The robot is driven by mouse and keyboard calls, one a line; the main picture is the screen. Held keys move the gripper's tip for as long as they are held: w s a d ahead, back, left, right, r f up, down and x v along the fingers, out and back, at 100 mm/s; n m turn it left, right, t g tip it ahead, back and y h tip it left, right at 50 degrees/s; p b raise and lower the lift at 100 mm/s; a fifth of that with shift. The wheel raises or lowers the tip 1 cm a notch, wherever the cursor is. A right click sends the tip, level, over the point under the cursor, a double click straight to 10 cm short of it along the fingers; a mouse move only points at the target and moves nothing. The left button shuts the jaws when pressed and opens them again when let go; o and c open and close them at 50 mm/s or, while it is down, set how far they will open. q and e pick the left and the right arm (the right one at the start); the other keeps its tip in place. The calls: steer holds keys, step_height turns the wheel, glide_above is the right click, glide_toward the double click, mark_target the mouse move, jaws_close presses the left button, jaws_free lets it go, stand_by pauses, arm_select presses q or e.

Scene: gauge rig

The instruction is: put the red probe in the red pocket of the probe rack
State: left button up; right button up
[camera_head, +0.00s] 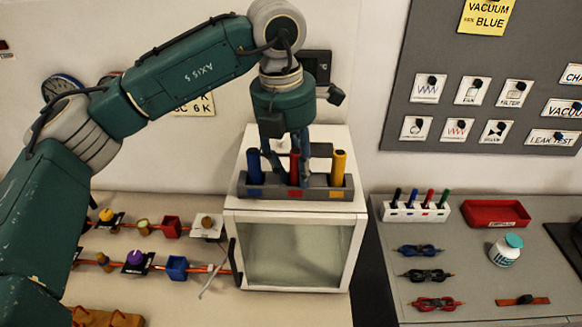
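The probe rack (315,193) is a dark grey block on top of a white cabinet. It has blue, red and yellow marks on its front. The red probe (294,169) stands upright at the middle pocket, behind the red mark (294,193). A blue probe (253,166) stands at the left pocket and a yellow probe (338,168) at the right one. My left gripper (287,165) points down over the rack, its fingers spread wider than the red probe and on either side of it. The probe's lower end is hidden in the rack. My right gripper is out of view.
The white cabinet (229,235) has a glass front. Valves and coloured blocks stand on the left bench. A grey sign board hangs behind.

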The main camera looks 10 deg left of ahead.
arm_select(q)
steer(key=shift+s+d+f, duration=0.15)
steer(key=shift+d+f, duration=0.05)
steer(key=shift+f, duration=0.05)
steer(key=shift+r+p, duration=0.35)
steer(key=shift+p, duration=0.05)
steer(key=shift+w+r+b, duration=0.2)
steer(key=shift+r+b, duration=0.1)
step_height(320, 180, up, 12)
steer(key=b, duration=0.1)
steer(key=shift+s+a+f+b, duration=0.2)
steer(key=shift+s+a+b, duration=0.2)
steer(key=shift+r, duration=0.1)
